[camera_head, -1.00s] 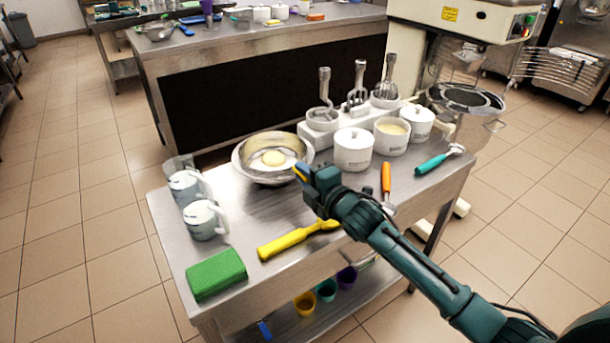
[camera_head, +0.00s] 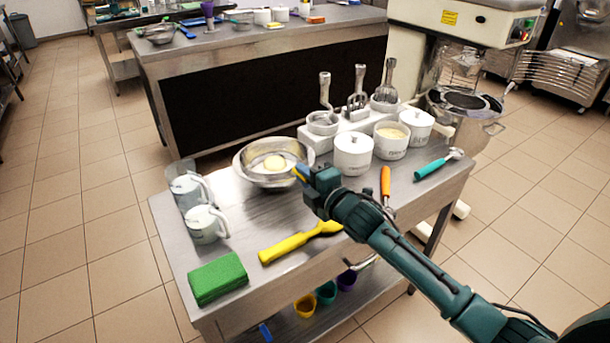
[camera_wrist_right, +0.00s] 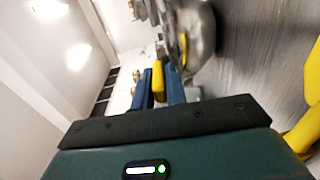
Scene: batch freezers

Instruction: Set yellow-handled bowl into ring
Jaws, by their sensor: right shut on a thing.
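The steel bowl (camera_head: 246,174) is at the back of the near steel table, with a pale yellow mass inside. Its yellow handle (camera_wrist_right: 158,80) is between the fingers of my right gripper (camera_head: 303,174), which is shut on it at the bowl's right side. The bowl wall (camera_wrist_right: 196,35) also shows in the right wrist view. I cannot tell whether the bowl touches the table. A dark-topped round ring (camera_head: 466,101) is on the mixer beyond the table's right end, apart from the bowl. My left gripper is not in view.
White lidded pots (camera_head: 353,153), a stand with whisk tools (camera_head: 345,130), a teal-handled tool (camera_head: 437,164) and an orange-handled tool (camera_head: 386,186) lie between bowl and mixer. A yellow tool (camera_head: 295,243), a green sponge (camera_head: 217,278) and jugs (camera_head: 206,224) are in front and left.

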